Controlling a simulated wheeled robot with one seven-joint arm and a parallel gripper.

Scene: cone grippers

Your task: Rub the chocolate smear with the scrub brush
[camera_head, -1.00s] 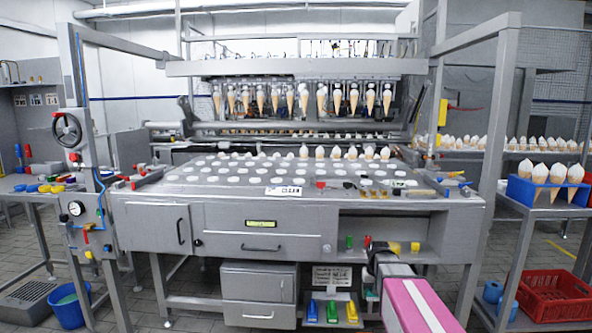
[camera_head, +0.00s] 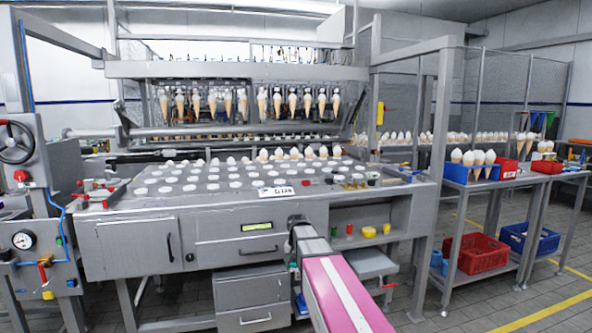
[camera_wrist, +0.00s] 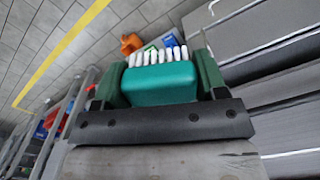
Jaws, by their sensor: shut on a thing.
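My gripper (camera_wrist: 160,72) is shut on the scrub brush (camera_wrist: 160,84), seen in the wrist view as a teal block with white bristles between two green fingers. The bristles point away from the wrist and touch nothing that I can see. In the head view my arm reaches up from the bottom toward the machine's front, and its end hides whatever is held there. The machine's steel top (camera_head: 225,195) carries rows of white round pieces and several cones. I cannot make out the chocolate smear in either view.
An open shelf (camera_head: 358,236) with small coloured items is right of my arm's end. A side table holds a blue cone rack (camera_head: 457,173), with a red crate (camera_head: 476,253) below. A steel post (camera_head: 437,180) stands between. Floor is free at lower right.

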